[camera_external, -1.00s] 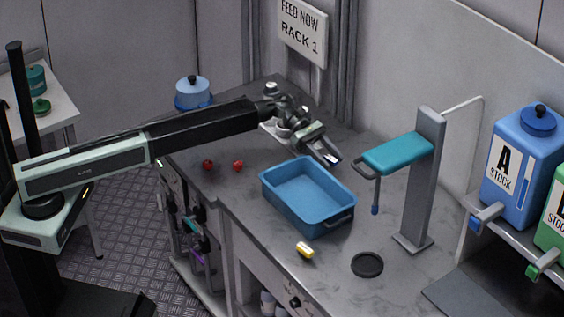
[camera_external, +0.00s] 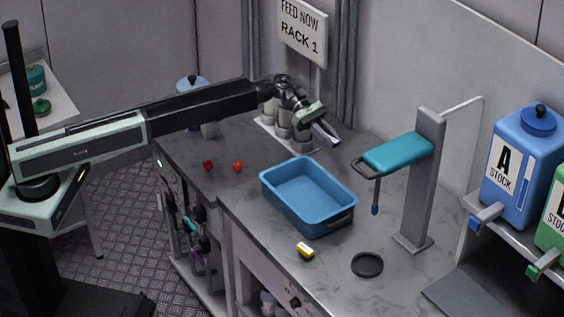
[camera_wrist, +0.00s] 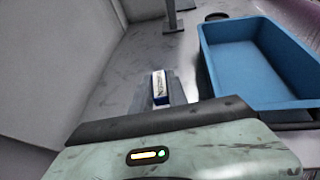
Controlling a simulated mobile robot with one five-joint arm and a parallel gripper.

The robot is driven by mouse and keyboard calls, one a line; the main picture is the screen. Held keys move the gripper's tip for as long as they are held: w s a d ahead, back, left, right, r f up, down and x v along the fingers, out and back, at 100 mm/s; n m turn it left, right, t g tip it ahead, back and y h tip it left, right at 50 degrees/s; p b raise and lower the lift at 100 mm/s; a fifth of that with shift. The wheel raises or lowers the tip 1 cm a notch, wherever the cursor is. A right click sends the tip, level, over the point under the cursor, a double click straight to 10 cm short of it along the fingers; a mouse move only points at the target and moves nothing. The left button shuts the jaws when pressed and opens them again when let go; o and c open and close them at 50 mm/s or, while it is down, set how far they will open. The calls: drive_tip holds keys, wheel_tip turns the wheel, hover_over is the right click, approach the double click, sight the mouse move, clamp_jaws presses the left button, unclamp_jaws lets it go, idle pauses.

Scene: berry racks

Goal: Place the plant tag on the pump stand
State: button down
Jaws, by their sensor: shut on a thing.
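In the wrist view, my gripper (camera_wrist: 161,90) is shut on a small blue and white block with dark lettering (camera_wrist: 160,86), apparently the plant tag. Its tip (camera_external: 335,143) barely shows in the external view. The likely pump stand (camera_external: 423,185) is a grey upright post on a flat foot, with a teal block (camera_external: 398,153) reaching left and a blue-tipped rod hanging below. It stands well to the right of my gripper.
The empty blue tray (camera_external: 308,220) lies between my gripper and the front edge. Two red berries (camera_external: 223,166), a yellow-white piece (camera_external: 305,250) and a black disc (camera_external: 367,264) lie on the counter. Several grey cylinders (camera_external: 283,125) stand on a pale base beneath my arm.

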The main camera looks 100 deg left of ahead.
wheel_tip(320, 180, up, 3)
drive_tip(key=shift+f+p, duration=0.1)
drive_tip(key=shift+p, duration=0.55)
drive_tip(key=shift+f, duration=0.2)
